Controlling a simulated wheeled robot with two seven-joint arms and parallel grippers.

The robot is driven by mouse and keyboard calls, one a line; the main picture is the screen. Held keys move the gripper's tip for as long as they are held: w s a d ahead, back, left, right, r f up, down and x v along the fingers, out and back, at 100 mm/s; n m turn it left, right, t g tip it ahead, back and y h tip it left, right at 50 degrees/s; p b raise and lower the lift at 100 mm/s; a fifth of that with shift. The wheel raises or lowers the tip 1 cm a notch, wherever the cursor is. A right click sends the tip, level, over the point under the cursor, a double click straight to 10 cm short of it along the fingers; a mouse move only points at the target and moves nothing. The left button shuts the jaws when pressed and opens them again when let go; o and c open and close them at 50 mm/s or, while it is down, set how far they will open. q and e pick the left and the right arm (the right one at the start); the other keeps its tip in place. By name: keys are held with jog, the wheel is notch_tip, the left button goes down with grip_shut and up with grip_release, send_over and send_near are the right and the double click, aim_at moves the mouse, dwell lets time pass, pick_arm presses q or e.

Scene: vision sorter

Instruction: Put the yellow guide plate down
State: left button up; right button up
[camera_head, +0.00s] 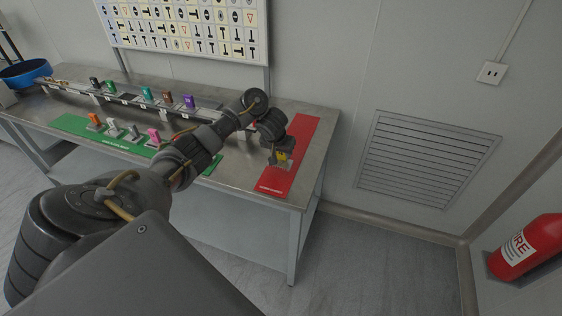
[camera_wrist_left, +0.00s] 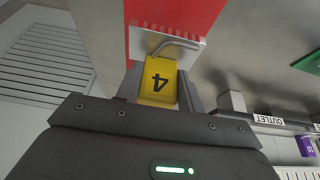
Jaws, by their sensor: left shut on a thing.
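The yellow guide plate (camera_head: 282,156) is at the red mat (camera_head: 304,143) on the right end of the metal table. In the left wrist view the yellow plate (camera_wrist_left: 158,82) shows a black "4", upside down, with a light metal base piece and a bent rod beyond it. My left gripper (camera_head: 281,151) is shut on the plate; its dark fingers (camera_wrist_left: 160,90) flank it in the wrist view. The plate is over the red mat (camera_wrist_left: 180,14); I cannot tell whether its base touches the mat. My right gripper is not in view.
A green mat (camera_head: 75,125) holds several coloured pieces with metal bases. Behind it a rail (camera_head: 125,98) carries more coloured pieces. The red mat is otherwise clear. A fire extinguisher (camera_head: 528,246) is on the right, away from the table.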

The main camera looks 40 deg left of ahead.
aim_at(281, 160)
pick_arm(q)
jog(key=shift+f, duration=1.6)
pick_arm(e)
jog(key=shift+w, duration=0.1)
pick_arm(q)
jog(key=shift+f, duration=0.1)
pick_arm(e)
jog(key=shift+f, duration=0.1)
pick_arm(q)
jog(key=o, duration=1.1)
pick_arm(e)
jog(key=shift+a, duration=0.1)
pick_arm(q)
jog(key=shift+r+p, duration=0.3)
jog(key=p+v, duration=0.7)
jog(key=v, duration=0.4)
jog(key=shift+s+d+r+p, duration=0.15)
jog(key=shift+r+p, duration=0.15)
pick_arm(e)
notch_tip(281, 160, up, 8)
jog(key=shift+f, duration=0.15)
